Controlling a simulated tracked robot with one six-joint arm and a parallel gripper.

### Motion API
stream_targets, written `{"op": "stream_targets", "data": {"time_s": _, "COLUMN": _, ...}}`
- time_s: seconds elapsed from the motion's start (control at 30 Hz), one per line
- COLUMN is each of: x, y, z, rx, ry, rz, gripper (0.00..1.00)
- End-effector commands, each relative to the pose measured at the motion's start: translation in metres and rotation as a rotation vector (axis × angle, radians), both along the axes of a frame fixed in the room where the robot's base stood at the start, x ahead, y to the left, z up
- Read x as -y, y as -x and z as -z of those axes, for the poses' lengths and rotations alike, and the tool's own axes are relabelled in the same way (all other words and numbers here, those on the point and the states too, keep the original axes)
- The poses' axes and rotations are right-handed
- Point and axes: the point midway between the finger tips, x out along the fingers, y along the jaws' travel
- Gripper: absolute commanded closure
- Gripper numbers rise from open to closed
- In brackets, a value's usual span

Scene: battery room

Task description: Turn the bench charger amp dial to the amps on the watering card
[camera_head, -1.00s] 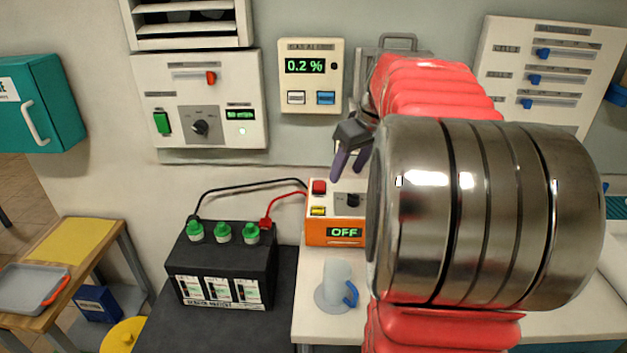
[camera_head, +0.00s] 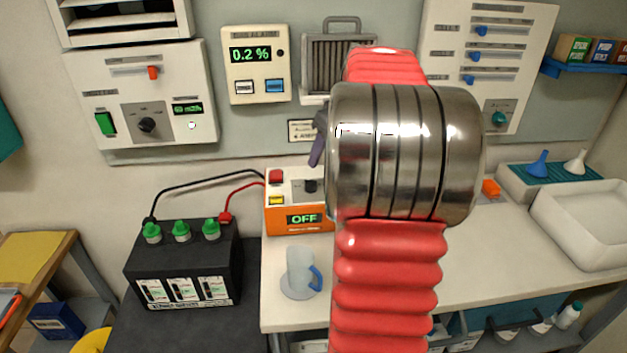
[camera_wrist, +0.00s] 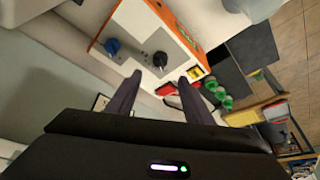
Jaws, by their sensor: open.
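The bench charger (camera_head: 290,218) is an orange box with a pale sloped panel, and its display reads OFF. Its black amp dial (camera_head: 310,186) is partly hidden by my arm in the head view. In the wrist view, the dial (camera_wrist: 160,58) lies just beyond my open gripper (camera_wrist: 158,79), roughly between the two fingertips and apart from them. A blue knob (camera_wrist: 112,46) is beside the dial. In the head view, one purple finger of my gripper (camera_head: 318,150) shows above the charger. A small card (camera_head: 301,130) on the wall has unreadable print; I cannot tell if it is the watering card.
A black battery (camera_head: 183,262) with green caps stands left of the charger, joined by black and red cables. A mug (camera_head: 300,265) stands in front of the charger. A gas alarm (camera_head: 257,62) reads 0.2 %. A white sink (camera_head: 585,225) is at right.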

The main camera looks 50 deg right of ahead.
Motion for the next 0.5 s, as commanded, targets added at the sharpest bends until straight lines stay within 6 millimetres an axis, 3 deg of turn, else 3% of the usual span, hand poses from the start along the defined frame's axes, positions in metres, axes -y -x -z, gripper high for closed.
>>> {"op": "stream_targets", "data": {"time_s": 0.5, "x": 0.001, "y": -0.03, "z": 0.074, "rx": -0.003, "ry": -0.002, "rz": -0.001, "gripper": 0.53}}
